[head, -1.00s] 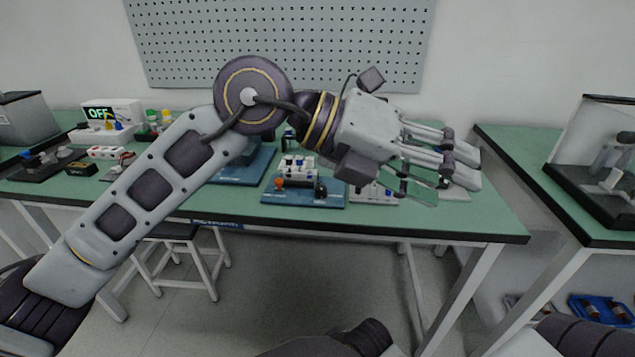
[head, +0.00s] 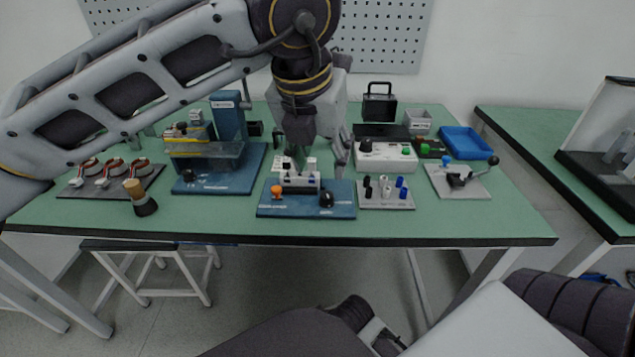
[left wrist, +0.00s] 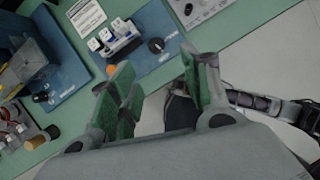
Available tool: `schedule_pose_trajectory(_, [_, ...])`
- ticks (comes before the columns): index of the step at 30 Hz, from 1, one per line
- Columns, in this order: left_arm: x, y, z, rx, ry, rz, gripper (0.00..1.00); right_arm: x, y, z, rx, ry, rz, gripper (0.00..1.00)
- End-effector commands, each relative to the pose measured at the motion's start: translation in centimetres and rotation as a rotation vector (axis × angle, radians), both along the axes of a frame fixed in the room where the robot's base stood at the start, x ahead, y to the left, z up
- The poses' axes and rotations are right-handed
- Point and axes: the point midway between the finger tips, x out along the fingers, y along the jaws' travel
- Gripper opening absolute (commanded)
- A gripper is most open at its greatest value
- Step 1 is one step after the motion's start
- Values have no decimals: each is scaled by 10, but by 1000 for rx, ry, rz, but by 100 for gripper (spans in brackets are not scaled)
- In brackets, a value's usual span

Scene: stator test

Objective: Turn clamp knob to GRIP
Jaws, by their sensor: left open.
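The clamp fixture is a blue base plate (head: 265,209) at the front middle of the table. It carries a white clamp block (head: 300,180), an orange button (head: 277,190) and a black knob (head: 327,199). The knob also shows in the left wrist view (left wrist: 156,45), with a pale mark on it. Its printed labels are too small to read. My left gripper (head: 316,163) points down above and just behind the fixture. In the left wrist view its green-padded fingers (left wrist: 158,72) are spread and empty, apart from the knob. My right gripper does not show.
To the right are a peg plate (head: 386,196), a white box with knobs (head: 386,155), a lever plate (head: 461,182) and a blue tray (head: 465,142).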

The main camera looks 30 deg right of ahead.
Motion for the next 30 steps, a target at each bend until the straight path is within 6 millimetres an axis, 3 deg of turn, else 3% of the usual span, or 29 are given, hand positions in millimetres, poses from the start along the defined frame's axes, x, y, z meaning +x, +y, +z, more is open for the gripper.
schedule_pose_trajectory(17, [3,2,-2,13,-14,12,48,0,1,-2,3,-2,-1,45])
schedule_pose_trajectory(30, [14,-10,-42,13,-11,12,48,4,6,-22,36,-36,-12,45])
